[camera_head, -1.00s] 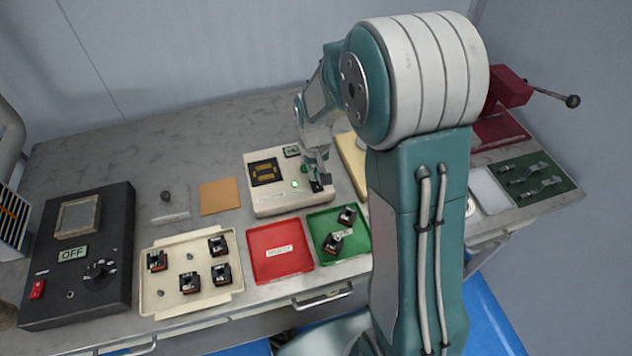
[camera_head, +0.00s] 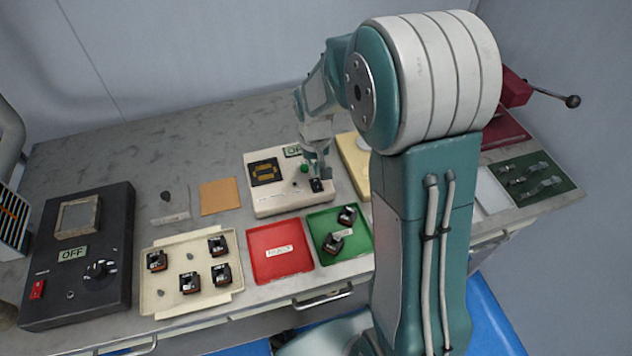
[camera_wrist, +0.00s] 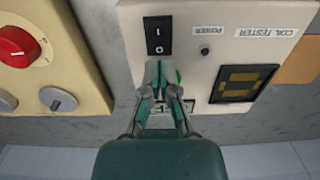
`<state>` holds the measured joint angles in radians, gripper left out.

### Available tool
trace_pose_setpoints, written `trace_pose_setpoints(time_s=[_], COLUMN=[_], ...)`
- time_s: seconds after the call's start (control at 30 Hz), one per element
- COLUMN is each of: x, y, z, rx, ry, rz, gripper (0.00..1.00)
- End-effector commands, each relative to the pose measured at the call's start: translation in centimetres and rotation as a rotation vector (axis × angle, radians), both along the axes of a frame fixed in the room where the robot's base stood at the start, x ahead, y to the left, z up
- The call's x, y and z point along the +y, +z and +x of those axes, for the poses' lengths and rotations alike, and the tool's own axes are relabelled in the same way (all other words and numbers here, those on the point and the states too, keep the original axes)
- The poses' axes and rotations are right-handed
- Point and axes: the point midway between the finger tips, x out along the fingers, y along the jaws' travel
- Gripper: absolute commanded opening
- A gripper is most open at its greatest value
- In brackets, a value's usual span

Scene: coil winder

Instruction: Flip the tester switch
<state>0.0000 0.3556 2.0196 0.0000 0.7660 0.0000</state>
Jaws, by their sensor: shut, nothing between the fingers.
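The coil tester (camera_head: 275,206) is a white box on the bench. It also shows in the wrist view (camera_wrist: 195,82), with COIL TESTER and POWER labels. Its black rocker switch (camera_wrist: 158,35) has I and O marks and also shows in the head view (camera_head: 317,185). A small round lamp (camera_wrist: 204,50) beside the switch is dark.
A cream box with a red knob (camera_wrist: 18,46) stands close beside the tester. A red tray (camera_head: 280,268) and a green tray (camera_head: 325,256) with parts lie in front. A beige parts tray (camera_head: 165,300) and a black box (camera_head: 115,230) reading OFF are further left.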

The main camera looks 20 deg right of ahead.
Motion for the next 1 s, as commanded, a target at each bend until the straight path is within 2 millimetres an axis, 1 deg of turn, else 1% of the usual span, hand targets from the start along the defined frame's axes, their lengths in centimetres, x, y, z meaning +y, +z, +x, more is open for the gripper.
trace_pose_setpoints(time_s=[0.6, 0.73, 1.0], x=[0.0, 0.0, 0.0], y=[4.2, 4.5, 4.5], z=[0.1, 0.0, 0.0], rx=[-0.002, 0.0, 0.001], ry=[0.0, 0.0, 0.0], rz=[0.0, 0.0, 0.0], gripper=[0.0, 0.0, 0.0])
